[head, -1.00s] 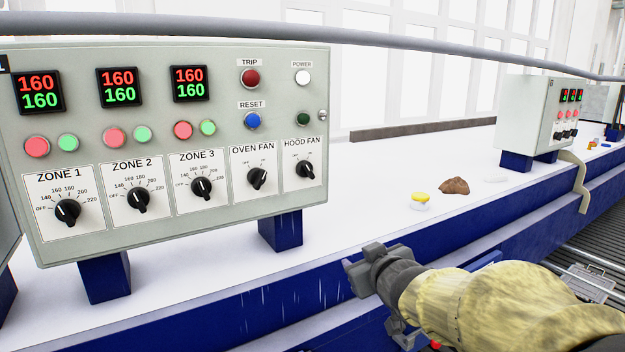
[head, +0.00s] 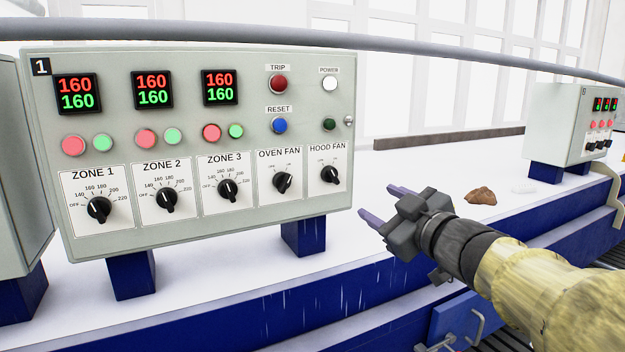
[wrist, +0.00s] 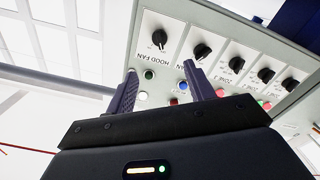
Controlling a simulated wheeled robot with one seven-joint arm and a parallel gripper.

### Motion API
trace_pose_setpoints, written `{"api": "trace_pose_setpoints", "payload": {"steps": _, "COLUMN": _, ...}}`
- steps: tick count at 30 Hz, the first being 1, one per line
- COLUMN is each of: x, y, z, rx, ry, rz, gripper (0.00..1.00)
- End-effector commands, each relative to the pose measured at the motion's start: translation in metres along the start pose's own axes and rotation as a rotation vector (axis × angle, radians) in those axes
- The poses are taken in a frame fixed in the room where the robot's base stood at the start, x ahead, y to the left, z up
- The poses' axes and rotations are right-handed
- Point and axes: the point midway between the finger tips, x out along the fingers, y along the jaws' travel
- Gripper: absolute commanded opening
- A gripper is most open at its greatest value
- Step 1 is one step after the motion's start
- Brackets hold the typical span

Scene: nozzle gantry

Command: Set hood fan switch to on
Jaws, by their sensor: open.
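The hood fan switch (head: 330,175) is a black rotary knob on a white plate, at the lower right of the grey control panel (head: 190,228) marked 1. Its position marks are too small to read; its white pointer line seems to lean up and left. My gripper (head: 376,200) is open and empty, to the right of and below the switch in the head view, apart from the panel. In the wrist view the panel appears upside down. There the hood fan switch (wrist: 158,38) shows beyond and between my open fingers (wrist: 160,68).
The oven fan knob (head: 283,182) is just left of the switch. A grey rail (head: 300,33) runs above the panel. A brown lump (head: 481,195) lies on the white surface at right. A second panel (head: 560,125) stands farther right.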

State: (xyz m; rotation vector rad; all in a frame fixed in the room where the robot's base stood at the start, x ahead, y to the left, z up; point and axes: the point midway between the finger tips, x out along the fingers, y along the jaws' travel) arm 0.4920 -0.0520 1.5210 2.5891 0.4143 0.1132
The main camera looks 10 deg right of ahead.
Motion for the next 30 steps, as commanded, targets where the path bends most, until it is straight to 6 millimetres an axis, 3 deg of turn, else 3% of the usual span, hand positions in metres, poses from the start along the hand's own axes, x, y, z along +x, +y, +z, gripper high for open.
{"api": "trace_pose_setpoints", "payload": {"steps": 21, "x": 0.125, "y": 0.002, "z": 0.001, "rx": 0.003, "ry": -0.004, "rz": 0.001, "gripper": 0.53}}
{"api": "trace_pose_setpoints", "payload": {"steps": 30, "x": 0.156, "y": 0.001, "z": 0.001, "rx": 0.002, "ry": -0.003, "rz": 0.002, "gripper": 0.53}}
